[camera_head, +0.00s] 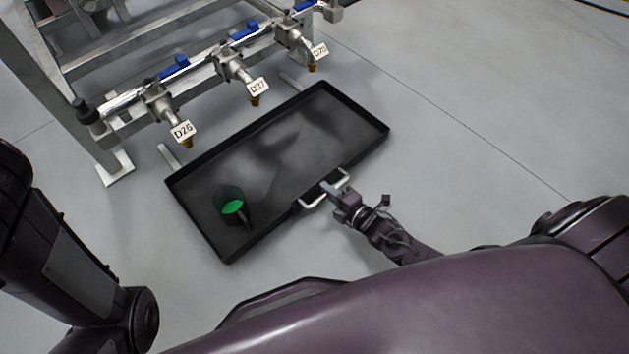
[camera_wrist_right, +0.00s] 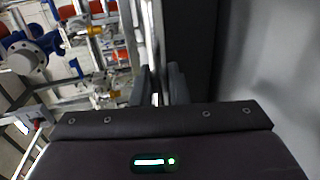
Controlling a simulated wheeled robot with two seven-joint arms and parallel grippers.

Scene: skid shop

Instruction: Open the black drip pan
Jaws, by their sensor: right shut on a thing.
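The black drip pan (camera_head: 300,128) lies on the floor in the middle of the head view, with its far edge near the valves. A silver bar handle (camera_head: 311,204) sits on its near side. My right gripper (camera_head: 333,186) is shut on this handle near its right part. In the right wrist view the two fingers (camera_wrist_right: 160,84) are close together, with the handle bar (camera_wrist_right: 153,40) running between them and the dark pan wall (camera_wrist_right: 188,40) beside it. A dark cup with green inside (camera_head: 233,207) stands in the pan's left part. My left gripper is out of view.
A metal skid frame (camera_head: 103,158) stands at the upper left. Its pipe carries several valves with blue handles (camera_head: 174,68) and tags such as D26 (camera_head: 182,132). Pale rails (camera_head: 168,155) show at the pan's far side. The floor (camera_head: 480,120) to the right is clear.

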